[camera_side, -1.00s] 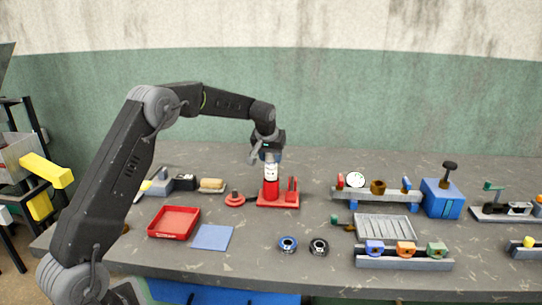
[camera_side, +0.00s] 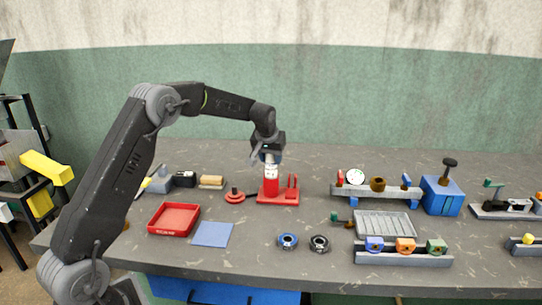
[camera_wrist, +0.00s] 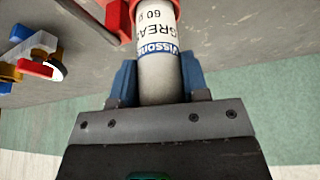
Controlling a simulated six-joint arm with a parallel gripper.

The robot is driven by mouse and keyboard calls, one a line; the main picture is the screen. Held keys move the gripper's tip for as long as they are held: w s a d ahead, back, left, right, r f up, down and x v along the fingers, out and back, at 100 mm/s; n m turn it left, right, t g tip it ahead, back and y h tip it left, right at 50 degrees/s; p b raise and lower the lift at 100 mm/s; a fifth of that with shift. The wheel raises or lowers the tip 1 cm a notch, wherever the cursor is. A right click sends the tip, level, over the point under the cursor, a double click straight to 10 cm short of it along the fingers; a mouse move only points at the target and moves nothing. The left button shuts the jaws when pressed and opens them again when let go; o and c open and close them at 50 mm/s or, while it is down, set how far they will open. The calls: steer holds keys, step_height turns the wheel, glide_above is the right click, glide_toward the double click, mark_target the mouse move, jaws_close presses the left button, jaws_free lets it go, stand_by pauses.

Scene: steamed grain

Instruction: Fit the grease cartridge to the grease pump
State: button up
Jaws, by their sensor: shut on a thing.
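The grease cartridge (camera_wrist: 158,45) is a white cylinder with a printed label. My gripper (camera_side: 268,160) is shut on it, and the blue fingers (camera_wrist: 158,82) clasp its sides in the wrist view. The cartridge stands upright with its lower end in or on the red cylinder of the grease pump (camera_side: 277,198); how deep it sits I cannot tell. The pump's red rim (camera_wrist: 120,22) surrounds the cartridge's far end in the wrist view. A round red part with a dark knob (camera_side: 235,196) lies on the table left of the pump.
A red tray (camera_side: 174,220) and a blue mat (camera_side: 212,234) lie front left. A grey fixture with a gauge (camera_side: 376,191) and a blue box (camera_side: 442,196) stand right.

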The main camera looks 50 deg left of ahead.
mark_target(271, 167)
steer(key=shift+f, duration=2.05)
stand_by(1.0)
steer(key=o, duration=1.1)
steer(key=shift+c, duration=0.2)
steer(key=v, duration=1.4)
steer(key=shift+f, duration=0.1)
